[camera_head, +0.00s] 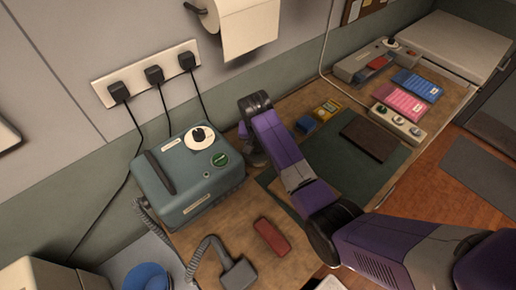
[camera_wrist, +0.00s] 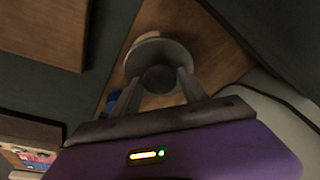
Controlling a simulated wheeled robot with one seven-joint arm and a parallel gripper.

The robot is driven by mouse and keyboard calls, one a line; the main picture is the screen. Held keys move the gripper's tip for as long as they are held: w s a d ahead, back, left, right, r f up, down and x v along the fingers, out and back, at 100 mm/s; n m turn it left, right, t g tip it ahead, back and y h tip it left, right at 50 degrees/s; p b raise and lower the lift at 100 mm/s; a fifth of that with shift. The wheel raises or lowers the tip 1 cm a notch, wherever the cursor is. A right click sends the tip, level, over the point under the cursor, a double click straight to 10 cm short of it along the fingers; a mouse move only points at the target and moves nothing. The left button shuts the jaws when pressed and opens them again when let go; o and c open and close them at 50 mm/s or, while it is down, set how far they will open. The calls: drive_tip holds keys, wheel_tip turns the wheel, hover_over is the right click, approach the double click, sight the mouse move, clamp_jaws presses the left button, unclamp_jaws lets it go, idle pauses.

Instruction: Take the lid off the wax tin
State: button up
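In the wrist view, a round grey lid (camera_wrist: 146,51) with a dark round knob (camera_wrist: 160,78) lies between the fingers of my gripper (camera_wrist: 161,82). Both fingertips flank the knob with no clear gap, so the gripper looks shut on it. A paler, tan curved shape (camera_wrist: 170,14) shows just beyond the lid's edge; it may be the tin's side, but I cannot tell whether the lid still touches it.
A teal box (camera_head: 180,205) with a dial stands left of my arm. A dark green mat (camera_head: 386,181) with a brown block (camera_head: 369,136) lies right of it. A small yellow box (camera_head: 327,109) is near the wall. A red block (camera_head: 271,236) lies in front.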

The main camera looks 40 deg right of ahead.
sight(258, 146)
drive_tip(key=c, duration=0.9)
drive_tip(key=shift+r, duration=0.1)
drive_tip(key=shift+r+p, duration=1)
drive_tip(key=shift+r, duration=8.95)
